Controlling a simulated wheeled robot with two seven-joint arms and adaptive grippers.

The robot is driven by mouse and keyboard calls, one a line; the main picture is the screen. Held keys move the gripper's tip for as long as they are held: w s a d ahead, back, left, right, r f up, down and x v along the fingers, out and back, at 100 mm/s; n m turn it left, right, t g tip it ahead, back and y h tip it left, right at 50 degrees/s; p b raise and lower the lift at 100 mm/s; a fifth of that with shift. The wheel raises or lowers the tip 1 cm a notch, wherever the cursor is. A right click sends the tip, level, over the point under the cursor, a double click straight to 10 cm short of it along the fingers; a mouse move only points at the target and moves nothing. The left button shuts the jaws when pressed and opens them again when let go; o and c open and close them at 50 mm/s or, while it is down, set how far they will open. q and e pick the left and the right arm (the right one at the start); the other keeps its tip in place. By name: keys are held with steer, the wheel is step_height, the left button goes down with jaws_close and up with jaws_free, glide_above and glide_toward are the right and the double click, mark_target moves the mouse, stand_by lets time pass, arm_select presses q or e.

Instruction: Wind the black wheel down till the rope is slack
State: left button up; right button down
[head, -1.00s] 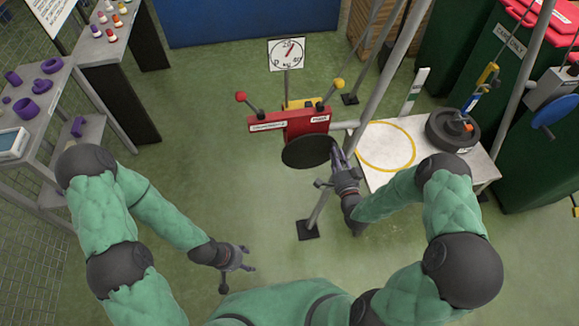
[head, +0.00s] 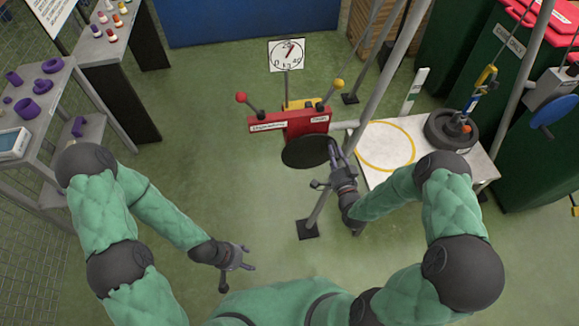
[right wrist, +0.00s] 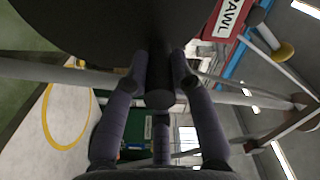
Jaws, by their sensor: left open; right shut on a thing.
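The black wheel (head: 305,152) is a flat disc below a red box (head: 300,124) in the head view. My right gripper (head: 335,150) is at the wheel's right edge. In the right wrist view its fingers (right wrist: 160,80) are closed around a short dark handle (right wrist: 160,95) under the wheel (right wrist: 120,20). My left gripper (head: 236,258) is open and empty, low over the floor, apart from the wheel. A yellow and blue hook (head: 484,82) hangs above a black weight (head: 450,131) on a white platform (head: 378,171). I cannot make out the rope's tension.
A dial (head: 287,54) stands behind the red box, which carries red (head: 241,97) and yellow (head: 338,84) knobbed levers. A grey post (head: 385,75) slants up beside the wheel. A blue wheel (head: 556,111) is at far right. Purple parts lie on a shelf (head: 35,118) at left. Floor at centre-left is clear.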

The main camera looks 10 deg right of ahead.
steer(key=shift+w+a+r+n, duration=0.1)
steer(key=shift+a+r+n, duration=0.2)
steer(key=shift+r+n, duration=0.35)
steer(key=shift+a+r+n, duration=0.45)
steer(key=shift+a+n, duration=0.15)
steer(key=shift+n, duration=0.45)
steer(key=c, duration=0.8)
jaws_free()
steer(key=shift+c, duration=0.2)
steer(key=shift+f, duration=0.15)
steer(key=s, duration=0.8)
steer(key=shift+p, duration=0.45)
